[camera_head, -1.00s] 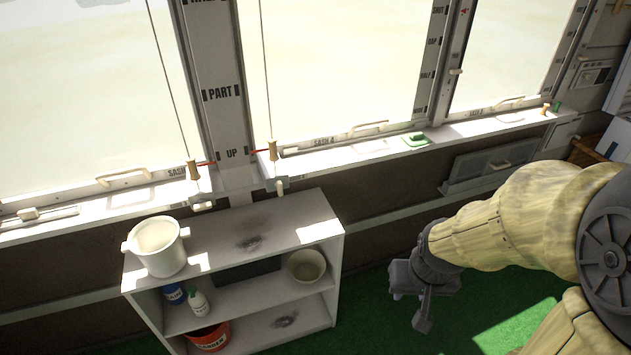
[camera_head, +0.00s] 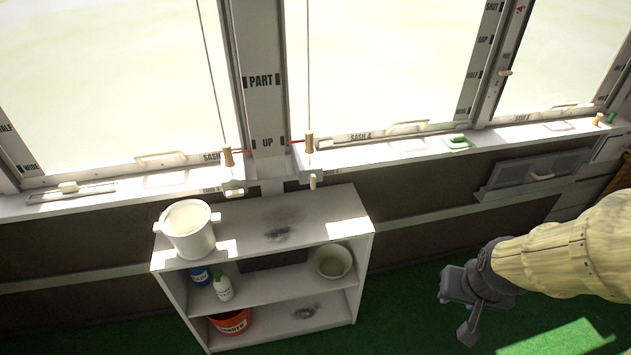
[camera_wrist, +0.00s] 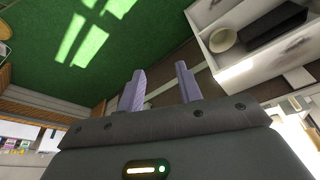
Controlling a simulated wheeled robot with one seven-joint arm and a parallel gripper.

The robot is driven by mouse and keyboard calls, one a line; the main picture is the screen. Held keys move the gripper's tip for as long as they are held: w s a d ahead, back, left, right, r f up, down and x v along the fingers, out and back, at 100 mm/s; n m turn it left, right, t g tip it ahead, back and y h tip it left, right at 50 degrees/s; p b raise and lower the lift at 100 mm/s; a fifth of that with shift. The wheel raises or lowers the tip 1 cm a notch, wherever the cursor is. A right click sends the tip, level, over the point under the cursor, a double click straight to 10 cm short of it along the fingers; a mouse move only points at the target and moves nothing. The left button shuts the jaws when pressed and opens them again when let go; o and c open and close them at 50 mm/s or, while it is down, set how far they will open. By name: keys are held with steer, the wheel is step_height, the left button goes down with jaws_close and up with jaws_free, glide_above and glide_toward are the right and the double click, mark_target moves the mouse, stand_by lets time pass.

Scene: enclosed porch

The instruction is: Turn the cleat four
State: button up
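Small white cleat-like fittings show below the window sill in the head view, one at the left sill end (camera_head: 235,193) and one at the right sill end (camera_head: 313,182). Their lettering is too small to read, so I cannot tell which is cleat four. My gripper (camera_head: 463,312) hangs at the lower right over the green floor, well apart from both fittings. In the wrist view, my gripper (camera_wrist: 161,82) has its two fingers apart with nothing between them. No cleat can be made out in the wrist view.
A white shelf unit (camera_head: 365,255) stands below the fittings, with a white pot (camera_head: 190,235) on top. A bowl (camera_head: 332,262), bottles and a red bucket (camera_head: 230,323) sit inside it.

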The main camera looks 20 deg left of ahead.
steer(key=w+a+f+n+t+y+b, duration=0.2)
steer(key=w+a+t, duration=0.1)
steer(key=w+a, duration=0.35)
steer(key=w+a+f+n+t+y+b, duration=0.1)
steer(key=w+a+f+t+b, duration=0.15)
steer(key=w+a, duration=0.45)
steer(key=s+a+n+t+y+b, duration=0.1)
steer(key=a+t+y, duration=0.5)
steer(key=a, duration=0.9)
steer(key=shift+s+a+r+n+b, duration=0.2)
steer(key=shift+r+n+b, duration=0.25)
steer(key=shift+n+b, duration=0.5)
steer(key=p, duration=0.2)
glide_toward(314, 179)
steer(key=x, duration=0.9)
steer(key=shift+w+a, duration=0.15)
steer(key=shift+w, duration=0.05)
